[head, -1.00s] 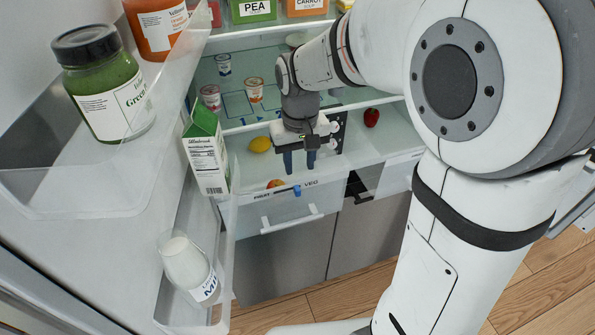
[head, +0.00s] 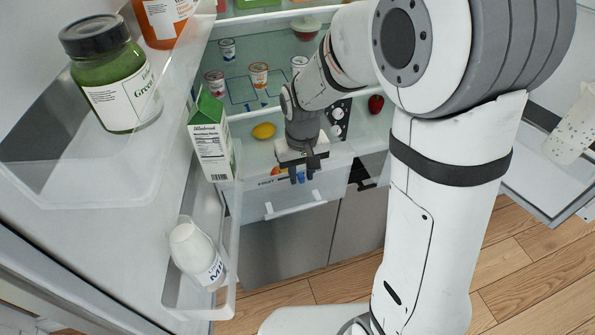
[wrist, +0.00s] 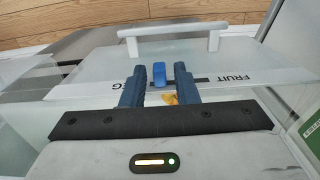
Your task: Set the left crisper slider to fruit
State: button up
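The left crisper drawer (head: 288,208) has a clear front with a white handle. Its blue slider (wrist: 159,74) sits in a dark slot, with the free slot running towards the word FRUIT (wrist: 235,77), so the slider stands at the VEG end. The VEG label is partly hidden behind a finger in the wrist view. My gripper (wrist: 160,82) is open, with one dark blue finger on each side of the slider and a small gap to each. In the head view my gripper (head: 300,175) is at the drawer's top front edge, and the slider shows small between the fingertips.
A lemon (head: 264,131) and a red apple (head: 376,104) lie on the shelf behind. A milk carton (head: 211,140) and a milk bottle (head: 196,254) stand in the open door's racks at left. The floor in front of the drawer is clear.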

grip_shut()
